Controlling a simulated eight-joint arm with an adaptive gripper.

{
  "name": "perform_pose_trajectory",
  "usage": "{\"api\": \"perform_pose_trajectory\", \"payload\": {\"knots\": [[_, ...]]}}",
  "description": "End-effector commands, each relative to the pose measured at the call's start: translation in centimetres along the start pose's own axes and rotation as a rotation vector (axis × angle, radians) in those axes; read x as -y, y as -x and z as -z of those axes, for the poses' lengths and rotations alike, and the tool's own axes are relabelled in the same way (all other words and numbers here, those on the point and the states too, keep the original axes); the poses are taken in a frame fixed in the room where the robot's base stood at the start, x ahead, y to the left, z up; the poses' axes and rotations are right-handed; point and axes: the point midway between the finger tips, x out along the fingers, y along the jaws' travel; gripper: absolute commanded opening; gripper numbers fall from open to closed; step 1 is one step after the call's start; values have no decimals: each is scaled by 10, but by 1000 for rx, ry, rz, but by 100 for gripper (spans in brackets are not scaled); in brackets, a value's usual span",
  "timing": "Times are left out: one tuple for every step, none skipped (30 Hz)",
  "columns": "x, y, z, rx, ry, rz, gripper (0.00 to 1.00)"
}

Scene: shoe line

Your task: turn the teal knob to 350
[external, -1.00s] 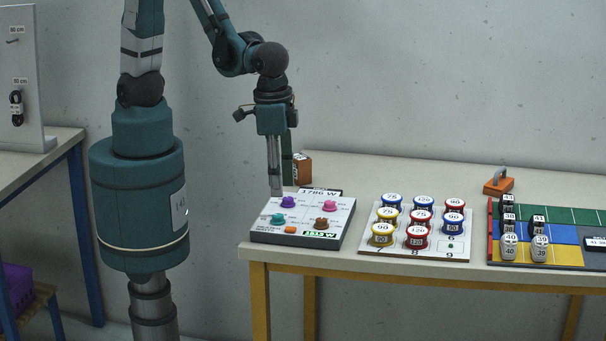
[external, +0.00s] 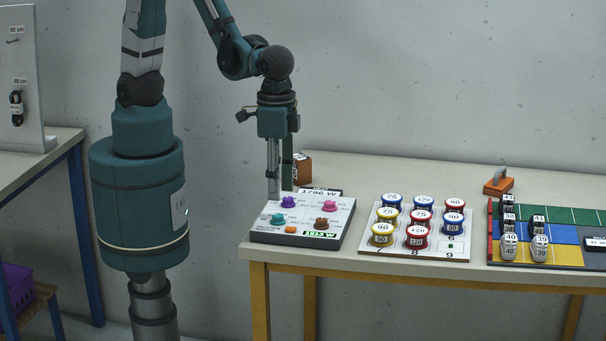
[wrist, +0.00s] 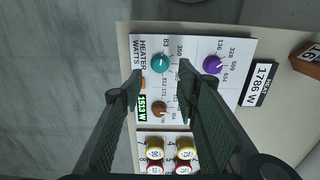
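The teal knob (external: 278,219) sits at the front left of the white-topped panel (external: 262,234). In the wrist view the teal knob (wrist: 160,63) lies in the gap between my fingers, with a white pointer mark and printed numbers including 83 and 350 around it. Beside it is printed "HEATER WATTS". My gripper (external: 279,193) points down above the panel's back left part, apart from the teal knob. In the wrist view my gripper (wrist: 158,80) is open and empty, its two dark fingers spread. The right finger hides part of the panel.
The panel also has a purple knob (external: 288,202), a pink knob (external: 330,206), a brown knob (external: 321,223) and an orange block (external: 290,229). A board of coloured round pots (external: 368,248) stands to the right. A wooden block (external: 302,169) is behind the gripper.

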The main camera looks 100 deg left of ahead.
Motion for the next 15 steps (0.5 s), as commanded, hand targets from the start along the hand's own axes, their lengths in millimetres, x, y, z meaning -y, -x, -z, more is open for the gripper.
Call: {"api": "perform_pose_trajectory", "payload": {"knots": [[0, -5, 1, 0, 0, 0, 32], [0, -8, 1, 0, 0, 0, 32], [0, -12, 0, 0, 0, 0, 32], [0, -14, 0, 0, 0, 0, 32], [0, -17, 0, 0, 0, 0, 32], [0, -21, 1, 0, 0, 0, 32], [0, -24, 1, 0, 0, 0, 32], [0, -27, 1, 0, 0, 0, 32], [0, -31, 0, 0, 0, 0, 32], [0, -33, 0, 0, 0, 0, 32], [0, -36, 0, 0, 0, 0, 32], [0, -40, 0, 0, 0, 0, 32], [0, -42, 1, 0, 0, 0, 32], [0, -45, 1, 0, 0, 0, 32], [0, -48, 1, 0, 0, 0, 32]]}}
